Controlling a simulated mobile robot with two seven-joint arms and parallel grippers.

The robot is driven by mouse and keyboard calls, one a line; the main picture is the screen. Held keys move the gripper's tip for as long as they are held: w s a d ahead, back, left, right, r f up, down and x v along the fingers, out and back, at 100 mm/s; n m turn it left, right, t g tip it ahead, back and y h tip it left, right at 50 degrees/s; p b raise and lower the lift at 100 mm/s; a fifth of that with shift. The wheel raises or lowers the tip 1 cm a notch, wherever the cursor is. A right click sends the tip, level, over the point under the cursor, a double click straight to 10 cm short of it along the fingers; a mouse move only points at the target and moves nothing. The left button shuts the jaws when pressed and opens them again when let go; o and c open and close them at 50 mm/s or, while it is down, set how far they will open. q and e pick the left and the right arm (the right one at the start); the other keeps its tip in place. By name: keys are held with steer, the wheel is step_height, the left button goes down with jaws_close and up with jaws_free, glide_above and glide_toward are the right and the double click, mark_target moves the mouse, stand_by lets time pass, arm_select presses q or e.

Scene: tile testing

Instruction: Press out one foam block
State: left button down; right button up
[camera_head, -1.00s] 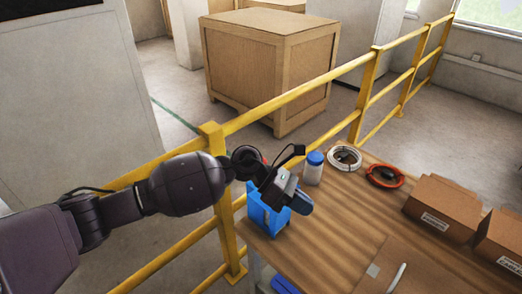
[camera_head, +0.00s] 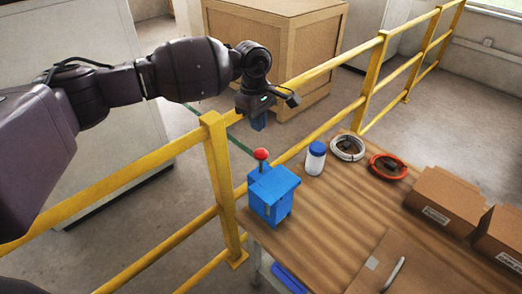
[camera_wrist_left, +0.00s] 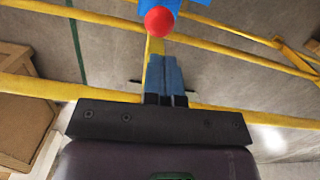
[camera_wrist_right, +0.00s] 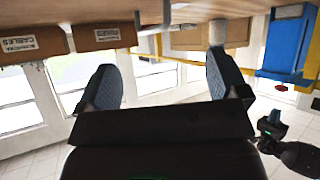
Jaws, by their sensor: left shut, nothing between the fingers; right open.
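A blue press (camera_head: 272,194) with a red ball knob (camera_head: 261,154) on top stands upright at the near left corner of the wooden table (camera_head: 345,215). My left gripper (camera_head: 258,122) is shut and empty, pointing down, above and apart from the knob. In the left wrist view its blue fingertips (camera_wrist_left: 165,62) are together, with the red knob (camera_wrist_left: 158,21) and part of the press (camera_wrist_left: 185,4) beyond them. My right gripper (camera_wrist_right: 165,80) is open and empty in its own wrist view. I cannot make out a foam block.
A white bottle with a blue cap (camera_head: 315,158), a white cable coil (camera_head: 347,148), an orange coil (camera_head: 388,167) and cardboard boxes (camera_head: 445,205) stand on the table. A yellow railing (camera_head: 220,175) runs behind. A blue strip (camera_head: 288,277) shows below the table's near edge.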

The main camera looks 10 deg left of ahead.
mark_target(261, 151)
arm_select(q)
steer(key=shift+f, duration=0.15)
arm_select(e)
steer(key=shift+w+r, duration=0.15)
arm_select(q)
steer(key=shift+f, duration=0.25)
arm_select(e)
steer(key=shift+w, duration=0.15)
arm_select(q)
steer(key=shift+d+f+b, duration=0.15)
steer(key=shift+f+b, duration=0.2)
steer(key=shift+f, duration=0.3)
arm_select(e)
steer(key=shift+w, duration=0.15)
arm_select(q)
step_height(261, 151, down, 4)
steer(key=shift+s+d+r+b, duration=0.1)
steer(key=shift+s+d+b, duration=0.05)
steer(key=shift+b, duration=0.45)
arm_select(e)
steer(key=shift+s+f, duration=0.25)
steer(key=shift+f, duration=0.8)
arm_select(q)
steer(key=shift+f, duration=0.5)
arm_select(e)
steer(key=shift+s+f, duration=0.3)
steer(key=shift+f, duration=0.1)
steer(key=shift+s+d+f, duration=0.1)
steer(key=shift+s, duration=0.1)
